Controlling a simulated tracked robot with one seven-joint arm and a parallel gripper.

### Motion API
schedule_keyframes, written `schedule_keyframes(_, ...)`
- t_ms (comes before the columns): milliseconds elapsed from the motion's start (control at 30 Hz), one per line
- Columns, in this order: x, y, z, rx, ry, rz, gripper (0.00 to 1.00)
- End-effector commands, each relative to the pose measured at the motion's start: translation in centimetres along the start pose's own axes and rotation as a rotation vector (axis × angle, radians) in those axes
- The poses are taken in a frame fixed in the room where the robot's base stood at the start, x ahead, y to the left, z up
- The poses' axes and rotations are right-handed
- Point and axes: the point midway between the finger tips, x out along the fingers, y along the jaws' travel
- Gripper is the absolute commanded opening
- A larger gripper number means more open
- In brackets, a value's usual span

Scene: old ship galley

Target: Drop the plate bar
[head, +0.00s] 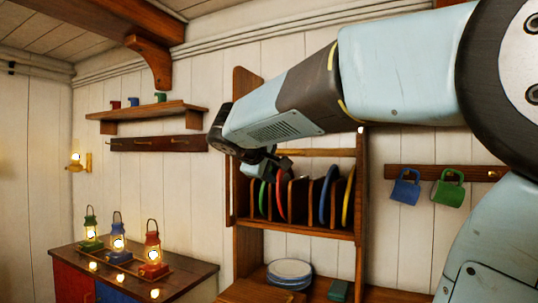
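The plate rack (297,228) is a wooden wall unit with dividers and several coloured plates standing on edge. A green plate (263,199) and a red plate (281,197) stand at the left, a blue plate (327,197) and a yellow plate (348,200) at the right. The plate bar (328,153) is a wooden rail across the rack above the plates. My gripper (272,170) is dark and in front of the upper left of the rack, near the bar's left part. My arm hides that end of the bar. I cannot tell whether the fingers touch the bar.
Stacked plates (289,270) and a small green item (339,290) are on the counter below the rack. Blue (405,189) and green (448,190) mugs hang at right. Lit lanterns (118,240) stand on the left cabinet. A shelf (150,110) is above.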

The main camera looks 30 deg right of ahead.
Motion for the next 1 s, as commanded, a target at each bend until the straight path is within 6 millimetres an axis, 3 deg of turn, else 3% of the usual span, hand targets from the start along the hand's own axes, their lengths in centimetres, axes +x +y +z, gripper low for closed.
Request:
schedule_keyframes(33, 0.3, 1.7, -1.5, -0.037, 0.001, 0.056, 0.34)
schedule_keyframes(133, 0.4, 4.5, -3.6, -0.094, 0.001, 0.155, 0.34)
schedule_keyframes(300, 0.4, 6.8, -5.6, -0.144, 0.0, 0.243, 0.34)
schedule_keyframes(567, 2.5, 7.8, -5.9, -0.151, -0.002, 0.258, 0.34)
schedule_keyframes(1000, 9.9, 9.6, -6.0, -0.151, -0.002, 0.256, 0.34)
